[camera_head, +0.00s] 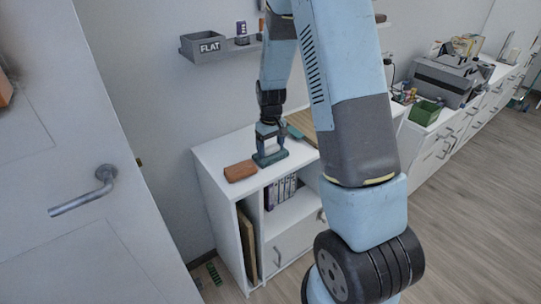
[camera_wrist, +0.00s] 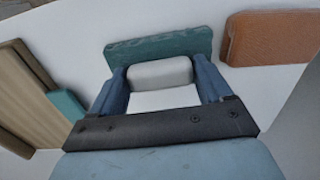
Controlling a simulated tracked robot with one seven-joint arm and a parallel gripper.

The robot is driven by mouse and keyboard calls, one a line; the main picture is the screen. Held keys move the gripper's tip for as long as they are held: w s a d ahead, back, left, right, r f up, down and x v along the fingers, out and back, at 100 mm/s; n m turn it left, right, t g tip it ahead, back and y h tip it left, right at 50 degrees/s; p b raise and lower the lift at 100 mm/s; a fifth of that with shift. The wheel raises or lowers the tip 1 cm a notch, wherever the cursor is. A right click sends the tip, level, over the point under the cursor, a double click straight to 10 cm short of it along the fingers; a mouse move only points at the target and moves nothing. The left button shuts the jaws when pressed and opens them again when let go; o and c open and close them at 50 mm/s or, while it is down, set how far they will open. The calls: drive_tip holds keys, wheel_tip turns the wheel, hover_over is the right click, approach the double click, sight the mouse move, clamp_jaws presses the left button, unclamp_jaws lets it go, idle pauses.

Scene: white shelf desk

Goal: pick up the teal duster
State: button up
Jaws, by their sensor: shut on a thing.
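The teal duster (camera_head: 271,158) is at the top of the white shelf desk, directly under my gripper (camera_head: 268,146). In the wrist view the duster (camera_wrist: 158,47) shows as a long teal block, with a pale grey part between my fingers. My gripper (camera_wrist: 161,76) points down and is shut on that grey part, one finger at each side. The duster looks level and at or very near the desk top; I cannot tell whether it touches it.
An orange-brown block (camera_head: 240,171) lies left of the duster on the white desk (camera_head: 215,155). A wooden board (camera_wrist: 25,85) and another teal piece (camera_wrist: 68,106) lie on the other side. A grey "FLAT" box (camera_head: 205,46) stands on the wall shelf above.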

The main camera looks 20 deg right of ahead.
drive_tip(key=c, duration=0.4)
drive_tip(key=shift+r, duration=0.5)
drive_tip(key=s+r, duration=0.8)
drive_tip(key=s, duration=0.1)
drive_tip(key=s+r, duration=0.4)
drive_tip(key=s, duration=0.1)
